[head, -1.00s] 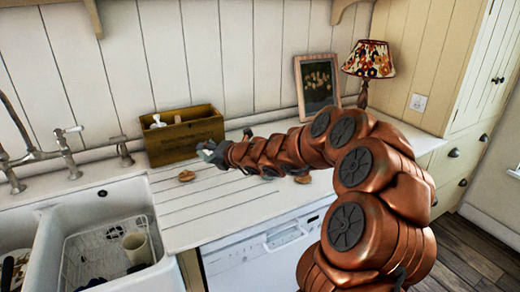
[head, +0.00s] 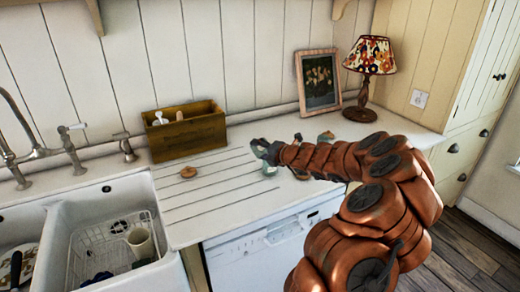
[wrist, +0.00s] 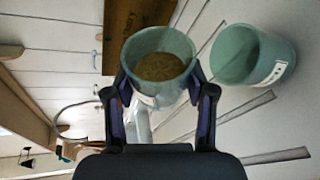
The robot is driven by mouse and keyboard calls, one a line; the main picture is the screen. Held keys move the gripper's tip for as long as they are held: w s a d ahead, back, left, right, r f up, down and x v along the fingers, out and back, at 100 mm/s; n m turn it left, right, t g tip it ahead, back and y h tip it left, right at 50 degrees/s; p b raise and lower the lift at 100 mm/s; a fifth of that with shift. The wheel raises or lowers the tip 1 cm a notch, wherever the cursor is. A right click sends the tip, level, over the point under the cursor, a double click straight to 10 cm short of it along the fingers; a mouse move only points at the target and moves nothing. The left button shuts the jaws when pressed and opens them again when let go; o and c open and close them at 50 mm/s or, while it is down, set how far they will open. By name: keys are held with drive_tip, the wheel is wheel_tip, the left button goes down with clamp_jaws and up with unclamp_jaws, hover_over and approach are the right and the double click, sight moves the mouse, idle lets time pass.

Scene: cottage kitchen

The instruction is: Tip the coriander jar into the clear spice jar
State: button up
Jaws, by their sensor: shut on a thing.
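My gripper (wrist: 160,88) is shut on a greenish glass jar (wrist: 160,44), with one finger on each side. Brown ground spice (wrist: 160,67) shows inside it, so I take it as the coriander jar. A second clear greenish jar (wrist: 256,52) with a white label stands apart from it, to the right in the wrist view, and no contents show in it. In the head view, my gripper (head: 265,150) is above the counter, with a small glass jar (head: 270,169) just below it. The held jar's tilt is hard to tell.
A wooden box (head: 188,132) stands against the wall, with a round wooden lid (head: 188,172) in front. Small greenish things (head: 325,137) sit behind my arm. A lamp (head: 368,70) and picture frame (head: 320,80) are at the back right; the sink (head: 105,205) is left.

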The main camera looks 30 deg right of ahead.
drive_tip(key=shift+d+f+m+t+y+p, duration=0.15)
drive_tip(key=shift+m+t+y+p, duration=0.15)
drive_tip(key=shift+m+y+p, duration=0.4)
drive_tip(key=shift+d+f+m, duration=0.15)
drive_tip(key=shift+f+m, duration=0.1)
drive_tip(key=shift+m, duration=0.55)
drive_tip(key=shift+d+m+t+y, duration=0.1)
drive_tip(key=shift+m+t+y, duration=0.2)
drive_tip(key=shift+m+t, duration=0.1)
drive_tip(key=shift+r, duration=0.1)
drive_tip(key=shift+p, duration=0.35)
drive_tip(key=shift+r+n, duration=0.3)
drive_tip(key=shift+n, duration=0.3)
drive_tip(key=shift+r+n+g+h, duration=0.2)
drive_tip(key=shift+n+g+h, duration=0.45)
drive_tip(key=shift+n, duration=0.35)
